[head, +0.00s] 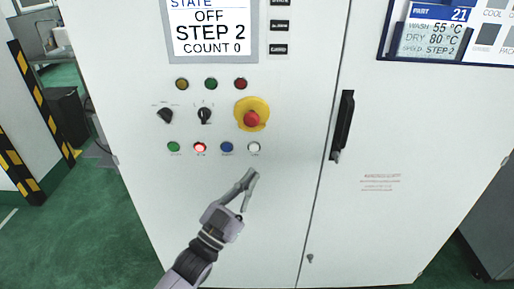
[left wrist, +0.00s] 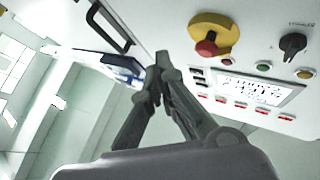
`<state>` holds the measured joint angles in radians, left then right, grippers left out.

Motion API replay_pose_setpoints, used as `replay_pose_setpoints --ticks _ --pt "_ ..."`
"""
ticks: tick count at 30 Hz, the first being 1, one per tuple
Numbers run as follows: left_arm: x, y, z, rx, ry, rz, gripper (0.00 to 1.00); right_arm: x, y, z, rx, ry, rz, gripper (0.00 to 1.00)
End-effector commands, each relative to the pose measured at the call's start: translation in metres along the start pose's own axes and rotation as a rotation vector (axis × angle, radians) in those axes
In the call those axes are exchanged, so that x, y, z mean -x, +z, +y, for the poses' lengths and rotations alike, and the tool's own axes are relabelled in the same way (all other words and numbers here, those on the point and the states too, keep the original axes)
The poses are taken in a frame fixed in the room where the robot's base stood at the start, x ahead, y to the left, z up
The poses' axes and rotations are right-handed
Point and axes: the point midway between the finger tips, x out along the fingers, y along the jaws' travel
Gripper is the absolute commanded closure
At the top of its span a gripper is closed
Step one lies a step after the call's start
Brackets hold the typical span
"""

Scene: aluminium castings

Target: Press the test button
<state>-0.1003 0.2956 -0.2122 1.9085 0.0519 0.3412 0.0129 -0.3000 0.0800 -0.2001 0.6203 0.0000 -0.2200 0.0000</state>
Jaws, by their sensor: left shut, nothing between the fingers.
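A white cabinet front (head: 290,200) carries a lower row of round buttons: green (head: 173,147), lit red (head: 200,147), blue (head: 227,147) and white (head: 254,148). Their labels are too small to read, so I cannot tell which one is the test button. My left gripper (head: 251,174) is shut and empty, its fingertips just below the white button in the head view. In the left wrist view the shut fingertips (left wrist: 163,64) show, but the lower button row does not. Whether the tips touch the panel cannot be told. My right gripper is not in view.
Above the row are a red emergency stop on a yellow base (head: 251,118), two black rotary switches (head: 204,115) and three lamps. A screen (head: 211,30) reads OFF, STEP 2, COUNT 0. A black door handle (head: 343,125) sticks out to the right.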

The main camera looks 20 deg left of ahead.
Motion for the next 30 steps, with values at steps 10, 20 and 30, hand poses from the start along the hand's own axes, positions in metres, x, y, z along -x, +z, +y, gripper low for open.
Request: replay_pose_setpoints --ticks 10,20,30 --pt "-0.003 0.004 -0.003 -0.002 0.0 -0.001 1.0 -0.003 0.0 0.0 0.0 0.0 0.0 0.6" --pt "-0.032 0.027 -0.024 -0.003 0.0 -0.002 1.0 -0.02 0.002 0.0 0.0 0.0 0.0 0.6" --pt "-0.057 0.045 -0.042 -0.002 0.001 -0.003 1.0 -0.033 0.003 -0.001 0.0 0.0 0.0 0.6"
